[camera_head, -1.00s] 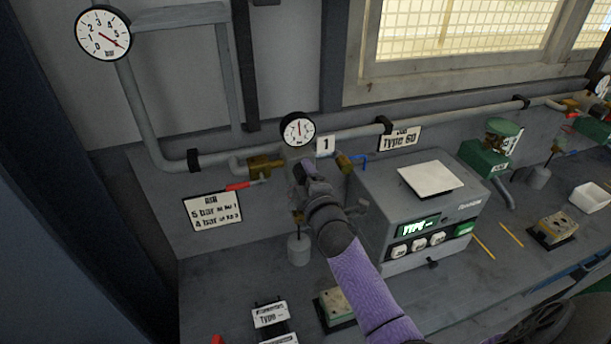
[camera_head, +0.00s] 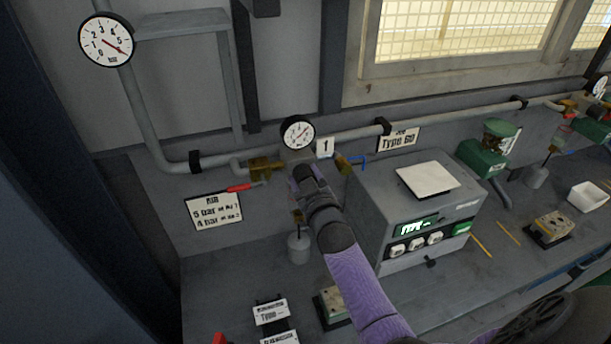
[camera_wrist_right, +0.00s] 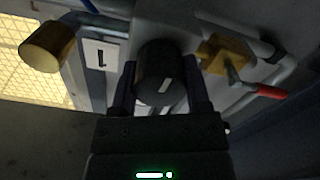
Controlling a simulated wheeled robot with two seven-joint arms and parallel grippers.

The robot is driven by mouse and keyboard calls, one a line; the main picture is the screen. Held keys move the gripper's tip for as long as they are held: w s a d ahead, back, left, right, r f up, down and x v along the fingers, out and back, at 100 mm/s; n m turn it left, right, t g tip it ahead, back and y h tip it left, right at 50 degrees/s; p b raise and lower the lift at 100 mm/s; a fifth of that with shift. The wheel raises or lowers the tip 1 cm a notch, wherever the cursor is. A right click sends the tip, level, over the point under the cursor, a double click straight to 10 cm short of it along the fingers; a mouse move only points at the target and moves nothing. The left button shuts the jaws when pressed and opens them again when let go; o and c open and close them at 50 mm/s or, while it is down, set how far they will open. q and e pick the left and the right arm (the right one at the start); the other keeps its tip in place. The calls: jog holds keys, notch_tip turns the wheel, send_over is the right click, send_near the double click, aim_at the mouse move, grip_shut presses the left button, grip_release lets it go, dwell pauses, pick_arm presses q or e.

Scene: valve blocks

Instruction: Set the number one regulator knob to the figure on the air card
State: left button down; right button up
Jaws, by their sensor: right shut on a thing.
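The air card (camera_head: 213,211) hangs on the wall panel at left and reads 5 bar for No 1 and 4 bar for the other line. The number one regulator's black knob (camera_wrist_right: 160,75), with a white mark, sits between my right gripper's fingers in the right wrist view. My right gripper (camera_head: 303,174) is shut on it; in the head view the gripper hides the knob. The small gauge (camera_head: 298,133) stands just above, its needle pointing to the upper right; its figures are too small to read. The number 1 plate (camera_head: 325,147) is beside it. My left gripper is not in view.
A large gauge (camera_head: 106,40) at upper left has its needle near 5. A red-handled valve (camera_head: 240,187) lies left of the regulator. A grey machine (camera_head: 425,215) stands close at right on the bench. A blue-handled valve (camera_head: 358,160) is between them.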

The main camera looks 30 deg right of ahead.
jog(key=m, duration=0.4)
jog(key=shift+f+m+p, duration=0.1)
jog(key=shift+m+p, duration=0.2)
jog(key=shift+m, duration=1.6)
jog(key=o, duration=1.3)
jog(key=shift+m, duration=0.3)
jog(key=v, duration=1)
jog(key=shift+p, duration=0.35)
